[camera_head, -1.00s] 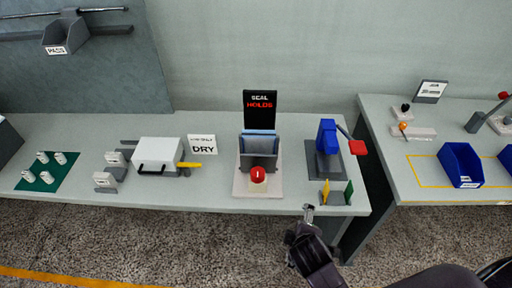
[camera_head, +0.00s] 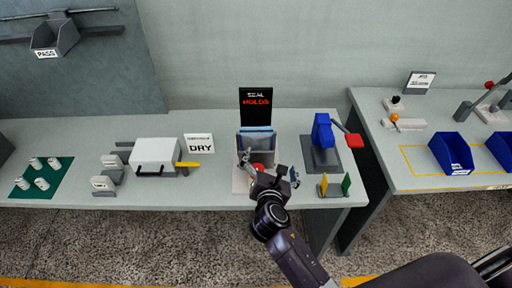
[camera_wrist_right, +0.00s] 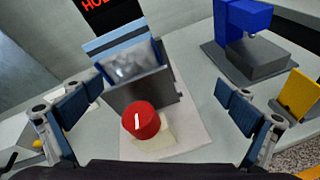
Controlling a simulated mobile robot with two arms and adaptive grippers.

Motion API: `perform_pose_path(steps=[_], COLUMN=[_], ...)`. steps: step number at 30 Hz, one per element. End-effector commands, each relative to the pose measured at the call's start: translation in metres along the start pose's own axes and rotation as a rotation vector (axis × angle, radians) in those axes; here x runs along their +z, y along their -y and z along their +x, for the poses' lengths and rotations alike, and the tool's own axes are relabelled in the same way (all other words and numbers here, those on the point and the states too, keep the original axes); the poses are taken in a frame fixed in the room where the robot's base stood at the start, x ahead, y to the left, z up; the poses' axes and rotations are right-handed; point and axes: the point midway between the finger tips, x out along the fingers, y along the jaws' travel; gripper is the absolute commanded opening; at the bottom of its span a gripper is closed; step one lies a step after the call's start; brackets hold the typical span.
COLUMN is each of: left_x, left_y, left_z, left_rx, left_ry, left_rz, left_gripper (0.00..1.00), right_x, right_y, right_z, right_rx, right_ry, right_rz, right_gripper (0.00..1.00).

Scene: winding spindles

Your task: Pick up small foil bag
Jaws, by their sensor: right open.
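The small foil bag (camera_wrist_right: 132,66) shows in the right wrist view as a crinkled silvery piece, standing between a light blue panel and the grey front plate of the sealing stand (camera_wrist_right: 150,92). Its lower part is hidden by that plate. In the head view the stand (camera_head: 258,142) is partly covered by my arm and the bag is hard to make out. My right gripper (camera_head: 268,165) is open and empty in front of the stand. In the wrist view its fingers (camera_wrist_right: 158,112) are spread either side of the red button (camera_wrist_right: 140,121), apart from the bag. My left gripper is out of view.
A black sign (camera_head: 255,108) reading "SEAL HOLDS" stands behind the stand. A blue press (camera_head: 322,132) with a red-ended lever is to the right, with yellow and green uprights (camera_head: 335,186) in front. A white box (camera_head: 156,152) and "DRY" card (camera_head: 199,143) are left.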

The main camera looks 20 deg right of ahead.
Motion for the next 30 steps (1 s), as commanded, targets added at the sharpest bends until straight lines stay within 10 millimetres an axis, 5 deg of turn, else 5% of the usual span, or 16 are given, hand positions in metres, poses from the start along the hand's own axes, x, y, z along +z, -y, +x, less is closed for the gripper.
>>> perform_pose_path(steps=[3, 7, 30], left_x=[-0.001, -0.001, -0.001], left_y=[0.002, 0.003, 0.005], left_z=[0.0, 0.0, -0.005], left_rx=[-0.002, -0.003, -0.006], left_ry=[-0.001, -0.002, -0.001], left_rz=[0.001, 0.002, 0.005], left_gripper=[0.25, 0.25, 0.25], right_x=[0.006, 0.009, 0.014], right_y=[-0.032, -0.05, -0.062], right_z=[0.01, 0.014, 0.086], right_rx=[0.067, 0.102, 0.108], right_ry=[0.062, 0.101, 0.11], right_rz=[-0.243, -0.388, -0.422], right_gripper=[1.0, 1.0, 1.0])
